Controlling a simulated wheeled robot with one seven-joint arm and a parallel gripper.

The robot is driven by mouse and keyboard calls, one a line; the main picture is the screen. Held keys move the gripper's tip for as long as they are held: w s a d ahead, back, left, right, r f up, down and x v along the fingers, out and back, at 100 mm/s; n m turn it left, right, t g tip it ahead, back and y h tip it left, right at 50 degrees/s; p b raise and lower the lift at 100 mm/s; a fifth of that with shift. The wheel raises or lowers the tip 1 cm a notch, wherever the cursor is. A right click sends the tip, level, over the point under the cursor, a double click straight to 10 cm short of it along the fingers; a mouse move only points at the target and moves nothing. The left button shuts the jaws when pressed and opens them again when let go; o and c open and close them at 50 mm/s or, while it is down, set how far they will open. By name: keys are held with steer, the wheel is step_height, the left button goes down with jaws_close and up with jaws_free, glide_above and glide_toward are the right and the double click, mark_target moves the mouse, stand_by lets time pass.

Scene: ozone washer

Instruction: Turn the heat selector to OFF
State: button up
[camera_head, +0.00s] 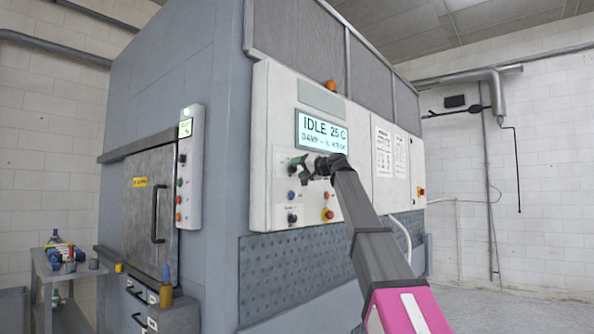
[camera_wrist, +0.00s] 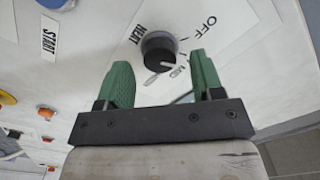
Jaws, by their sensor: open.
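The heat selector (camera_wrist: 158,50) is a round black knob on the white panel in the wrist view. Labels reading HEAT and OFF and a third, partly legible label surround it. A pale strip shows just below the knob; I cannot tell clearly which label the knob points at. My gripper (camera_wrist: 160,60) is open, its two green fingers on either side of the knob's lower part in the picture. Contact is not clear. In the head view my gripper (camera_head: 304,166) is at the control panel, just below the screen, and hides the selector.
The control panel (camera_head: 262,90) carries a lit screen (camera_head: 322,132) reading IDLE 25 C. A red button (camera_head: 328,214) and a dark knob (camera_head: 292,218) sit below my gripper. In the wrist view a START label (camera_wrist: 49,38) and several coloured buttons lie left.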

steer(key=shift+w+a, duration=0.45)
steer(key=shift+a, duration=0.1)
steer(key=c, duration=0.9)
steer(key=shift+n, duration=0.3)
steer(key=n, duration=0.3)
steer(key=shift+n, duration=2.1)
